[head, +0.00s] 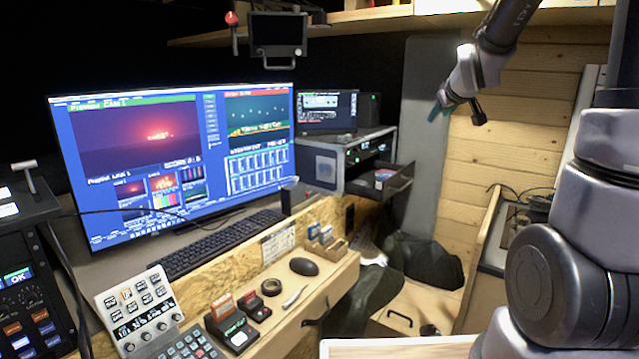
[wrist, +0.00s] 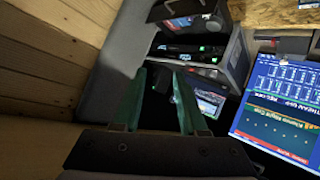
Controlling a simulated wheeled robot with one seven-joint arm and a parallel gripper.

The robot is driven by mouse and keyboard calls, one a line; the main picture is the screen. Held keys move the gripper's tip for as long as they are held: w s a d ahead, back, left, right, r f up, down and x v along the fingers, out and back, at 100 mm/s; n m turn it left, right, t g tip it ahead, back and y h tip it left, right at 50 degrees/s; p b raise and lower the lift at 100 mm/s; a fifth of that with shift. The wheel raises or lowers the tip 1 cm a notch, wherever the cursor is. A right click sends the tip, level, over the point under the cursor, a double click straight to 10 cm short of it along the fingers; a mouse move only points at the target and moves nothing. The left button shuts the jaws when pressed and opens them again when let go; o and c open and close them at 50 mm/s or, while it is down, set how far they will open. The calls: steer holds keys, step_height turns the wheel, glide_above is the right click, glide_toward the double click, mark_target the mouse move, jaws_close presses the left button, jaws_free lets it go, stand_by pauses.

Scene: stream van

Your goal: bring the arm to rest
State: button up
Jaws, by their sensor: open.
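My gripper (head: 440,106) is high at the upper right of the head view, in front of the grey panel and wooden wall. Its fingers are small and partly dark there. In the wrist view my gripper (wrist: 160,95) shows two green fingers set apart, with nothing between them but the background. The fingers point towards the rack unit (wrist: 190,48) and a small screen (wrist: 207,100), which lie beyond them. My arm (head: 570,230) rises along the right side of the head view and bends over at the top.
A large monitor (head: 180,160) stands on the desk, with a keyboard (head: 215,245) before it. An open drawer (head: 390,184) juts from the rack. A wooden shelf (head: 370,20) runs overhead. A mouse (head: 304,266), tape roll (head: 271,287) and control panels crowd the front ledge. Dark bags lie on the floor.

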steer(key=s+a+r+m+g+y, duration=0.1)
steer(key=s+a+m+g, duration=0.1)
steer(key=s, duration=1.3)
steer(key=s+a+r+m+g+y, duration=0.1)
steer(key=s+a+m, duration=0.4)
steer(key=s, duration=0.9)
steer(key=shift+s+a+r+m+g+y, duration=0.25)
steer(key=shift+s+r+g+y, duration=0.2)
steer(key=shift+g, duration=0.45)
steer(key=shift+w+d+r, duration=0.1)
steer(key=shift+w+d, duration=0.05)
steer(key=shift+w, duration=0.05)
